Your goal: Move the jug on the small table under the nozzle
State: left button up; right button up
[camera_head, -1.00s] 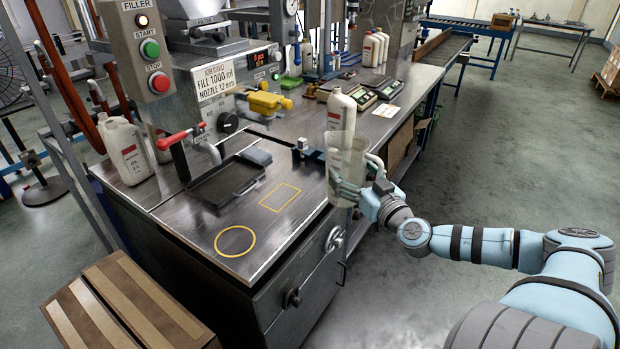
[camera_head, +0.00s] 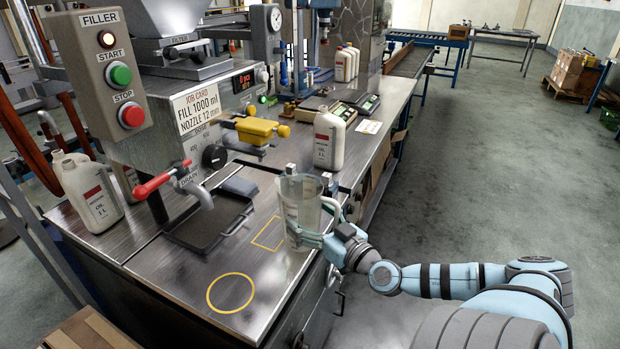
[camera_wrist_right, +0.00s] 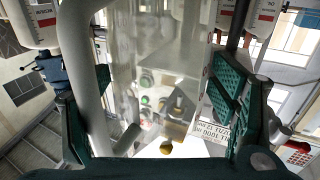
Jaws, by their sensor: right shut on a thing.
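The clear jug (camera_head: 298,205) is upright at the right edge of the metal table, just right of the yellow rectangle. Whether its base touches the table I cannot tell. My right gripper (camera_head: 320,241) is shut on the jug low on its body, handle side toward my arm. In the right wrist view the see-through jug (camera_wrist_right: 150,60) stands between the two green finger pads of the gripper (camera_wrist_right: 163,95). The grey nozzle (camera_head: 203,198) hangs from the filler at the left, above the black tray (camera_head: 193,240), apart from the jug. My left gripper is out of view.
The red lever (camera_head: 153,186) sits beside the nozzle. A white oil bottle (camera_head: 328,140) stands behind the jug, and another (camera_head: 92,192) stands at the left.

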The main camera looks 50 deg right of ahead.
jog(key=w+f+b, duration=0.1)
jog(key=f+b, duration=0.1)
jog(key=w+f+b, duration=0.1)
jog(key=f+b, duration=0.1)
jog(key=b, duration=0.1)
jog(key=shift+w+a, duration=0.4)
jog(key=shift+w+a+r+b, duration=0.1)
jog(key=shift+w+a+b, duration=0.05)
jog(key=shift+w+b, duration=0.3)
jog(key=shift+w+a+r+b, duration=0.15)
jog(key=shift+w+b, duration=0.1)
jog(key=shift+w, duration=0.25)
jog(key=w+p, duration=0.1)
jog(key=w+a+p, duration=0.1)
jog(key=w, duration=0.1)
jog(key=w+p, duration=0.2)
jog(key=shift+w+a+f, duration=0.1)
jog(key=shift+a, duration=0.2)
jog(key=o, duration=1.5)
